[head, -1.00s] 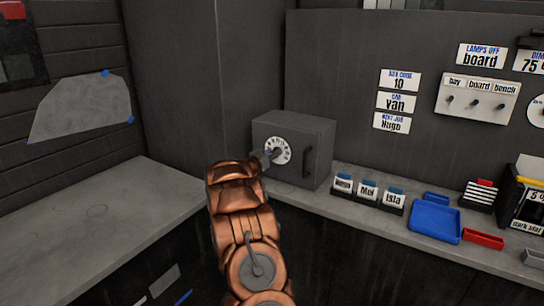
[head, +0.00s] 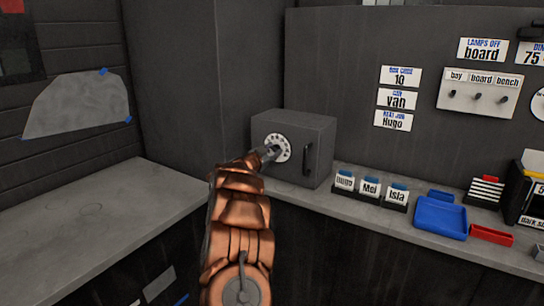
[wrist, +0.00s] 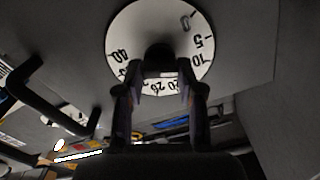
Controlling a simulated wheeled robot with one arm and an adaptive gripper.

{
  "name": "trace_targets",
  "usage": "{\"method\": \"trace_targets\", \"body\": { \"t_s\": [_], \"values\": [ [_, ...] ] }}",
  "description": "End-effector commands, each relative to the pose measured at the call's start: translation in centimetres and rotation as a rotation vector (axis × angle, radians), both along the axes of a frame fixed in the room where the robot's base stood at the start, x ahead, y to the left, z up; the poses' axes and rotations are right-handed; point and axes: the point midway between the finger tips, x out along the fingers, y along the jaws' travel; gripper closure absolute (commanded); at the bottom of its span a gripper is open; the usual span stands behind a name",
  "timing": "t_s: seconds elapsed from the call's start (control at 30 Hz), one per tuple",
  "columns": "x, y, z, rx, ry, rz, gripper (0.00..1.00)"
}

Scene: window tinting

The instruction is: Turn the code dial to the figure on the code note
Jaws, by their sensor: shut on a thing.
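The code note (head: 401,77) on the back panel reads 10. The code dial (head: 286,150) is a white disc on the front of a grey safe box (head: 318,150). The dial (wrist: 128,35) also shows in the wrist view, with figures including 0, 5, 10, 20 and 40. Its dark centre knob (wrist: 159,48) is between the fingertips. My gripper (wrist: 160,68) is shut on this knob; it also shows in the head view (head: 270,153). The fingers hide part of the dial's figures, and I cannot tell which figure it is set to.
The box has a dark handle (head: 308,160) on its front. Name cards (head: 370,188), a blue tray (head: 440,218) and a red tray (head: 491,235) stand to the right on the counter. The left counter (head: 90,215) is mostly clear.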

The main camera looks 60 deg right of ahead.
Motion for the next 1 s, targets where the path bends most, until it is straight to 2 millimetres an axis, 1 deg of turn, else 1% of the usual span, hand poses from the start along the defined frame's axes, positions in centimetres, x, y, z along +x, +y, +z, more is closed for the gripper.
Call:
{"method": "trace_targets", "body": {
  "t_s": [0.3, 0.77, 0.8, 1.0],
  "values": [
    [-0.1, -0.02, -0.04, 0.003, -0.095, -0.002, 0.98],
    [-0.16, -0.07, 0.05, 0.004, -0.106, -0.003, 0.98],
    [-0.16, -0.07, 0.05, 0.003, -0.106, -0.002, 0.61],
    [-0.1, -0.03, 0.02, 0.004, -0.106, -0.001, 0.4]
  ]
}}
